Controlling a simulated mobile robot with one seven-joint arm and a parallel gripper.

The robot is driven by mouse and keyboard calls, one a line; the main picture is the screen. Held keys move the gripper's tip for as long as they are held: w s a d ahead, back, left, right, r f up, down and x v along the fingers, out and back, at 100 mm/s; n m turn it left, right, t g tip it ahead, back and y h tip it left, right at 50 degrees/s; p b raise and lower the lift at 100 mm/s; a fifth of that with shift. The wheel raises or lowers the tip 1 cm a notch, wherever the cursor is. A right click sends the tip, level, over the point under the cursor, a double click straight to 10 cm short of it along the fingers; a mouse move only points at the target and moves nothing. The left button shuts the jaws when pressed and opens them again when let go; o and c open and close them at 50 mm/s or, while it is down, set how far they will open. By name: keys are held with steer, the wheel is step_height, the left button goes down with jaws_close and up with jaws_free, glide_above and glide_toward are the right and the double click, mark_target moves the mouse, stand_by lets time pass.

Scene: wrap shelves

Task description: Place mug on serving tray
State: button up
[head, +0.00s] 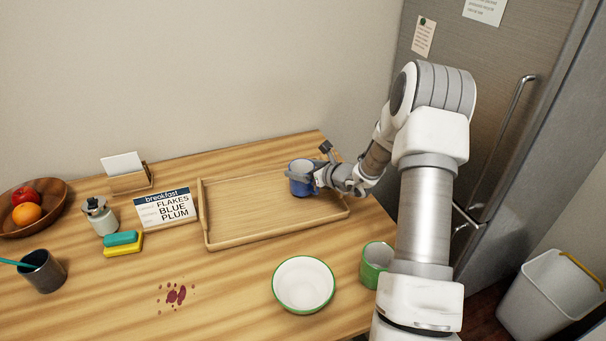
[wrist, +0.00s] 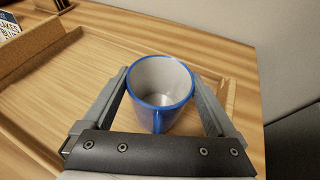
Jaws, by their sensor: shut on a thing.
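A blue mug (head: 301,184) with a pale inside is upright at the right part of the wooden serving tray (head: 226,239). In the wrist view the mug (wrist: 160,84) sits between the two fingers, its handle toward my palm. My gripper (head: 308,176) is shut on the mug, reaching it from the right. The tray also shows in the wrist view (wrist: 38,50). I cannot tell for sure whether the mug's base touches the tray floor. The left part of the tray is empty.
A white bowl with green rim (head: 303,285) and a green mug (head: 376,262) stand in front of the tray. A breakfast sign (head: 167,207), sponges (head: 123,244), a soap bottle (head: 100,216), a dark cup (head: 43,271) and a fruit bowl (head: 56,209) are left. A red stain (head: 174,294) marks the table.

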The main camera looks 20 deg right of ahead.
steer(key=shift+f, duration=0.6)
steer(key=shift+f, duration=0.2)
steer(key=o, duration=1.3)
steer(key=shift+r, duration=0.15)
steer(key=shift+s+d+r, duration=0.1)
steer(key=shift+s+r, duration=0.05)
steer(key=shift+s, duration=0.05)
steer(key=p+v, duration=0.1)
steer(key=v, duration=1)
steer(key=shift+s, duration=0.35)
steer(key=shift+r, duration=0.1)
